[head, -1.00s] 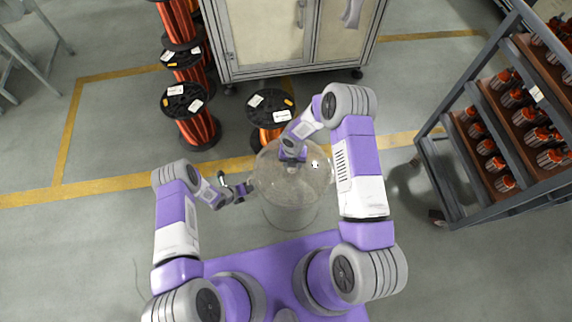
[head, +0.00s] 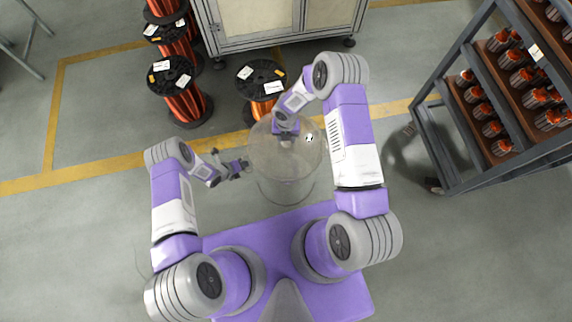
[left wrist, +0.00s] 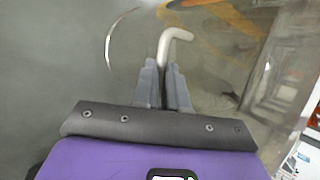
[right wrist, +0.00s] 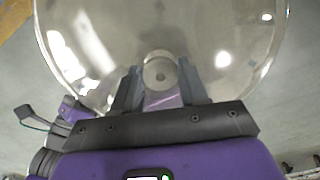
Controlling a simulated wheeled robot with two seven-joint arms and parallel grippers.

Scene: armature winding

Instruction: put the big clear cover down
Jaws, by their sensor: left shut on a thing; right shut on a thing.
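The big clear cover (head: 287,180) is a transparent, upright cylinder with a domed top, in front of me in the head view. My right gripper (head: 286,131) is at its top. In the right wrist view the fingers (right wrist: 160,92) are shut on the round knob (right wrist: 160,70) of the cover. My left gripper (head: 243,165) is beside the cover's left side. In the left wrist view its fingers (left wrist: 167,80) are shut on a bent metal rod (left wrist: 172,42). I cannot tell whether the cover's lower rim touches the floor.
A spool of copper wire (head: 260,80) stands just behind the cover. Stacked spools (head: 172,80) stand to the left and a cabinet (head: 255,25) at the back. A rack (head: 470,130) holding armatures is on the right. The floor (head: 85,215) at the left is clear.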

